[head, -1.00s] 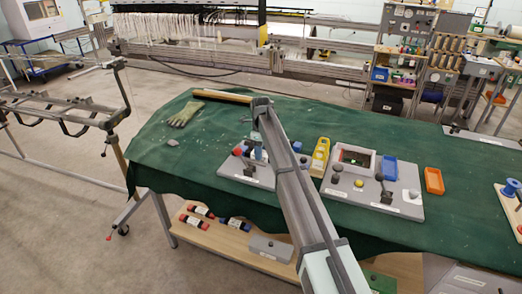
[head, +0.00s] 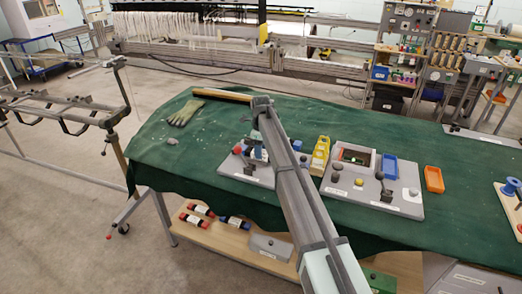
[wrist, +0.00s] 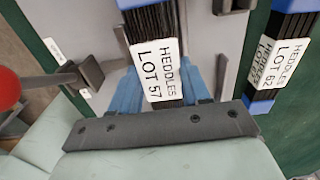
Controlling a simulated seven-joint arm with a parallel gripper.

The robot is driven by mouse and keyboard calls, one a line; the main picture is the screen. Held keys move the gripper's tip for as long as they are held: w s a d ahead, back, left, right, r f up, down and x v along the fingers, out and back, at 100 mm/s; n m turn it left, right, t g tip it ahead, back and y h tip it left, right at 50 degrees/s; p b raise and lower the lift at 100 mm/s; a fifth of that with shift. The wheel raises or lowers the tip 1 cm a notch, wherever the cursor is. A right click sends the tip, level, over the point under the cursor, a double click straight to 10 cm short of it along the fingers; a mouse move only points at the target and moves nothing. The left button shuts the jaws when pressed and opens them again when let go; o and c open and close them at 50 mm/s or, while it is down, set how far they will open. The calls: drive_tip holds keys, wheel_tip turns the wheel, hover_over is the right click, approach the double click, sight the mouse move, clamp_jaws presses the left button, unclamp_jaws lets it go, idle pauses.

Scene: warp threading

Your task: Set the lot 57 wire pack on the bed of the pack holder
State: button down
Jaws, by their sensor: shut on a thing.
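The lot 57 wire pack (wrist: 157,65) is a bundle of dark wires with a white label reading HEDDLES LOT 57. My gripper (wrist: 168,96) is shut on it, with a blue finger on each side of the label. A grey board (wrist: 207,50) with dark blocks lies beyond the pack in the wrist view. It seems to be the pack holder, and it also shows in the head view (head: 232,168). My arm and the pack hide much of the board, so I cannot tell whether the pack touches the bed.
A red knob (wrist: 8,86) on a rod is at the left.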

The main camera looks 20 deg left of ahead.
drive_tip(key=shift+f, duration=0.3)
idle(0.5)
drive_tip(key=shift+c, duration=0.7)
unclamp_jaws()
drive_tip(key=shift+r, duration=3.5)
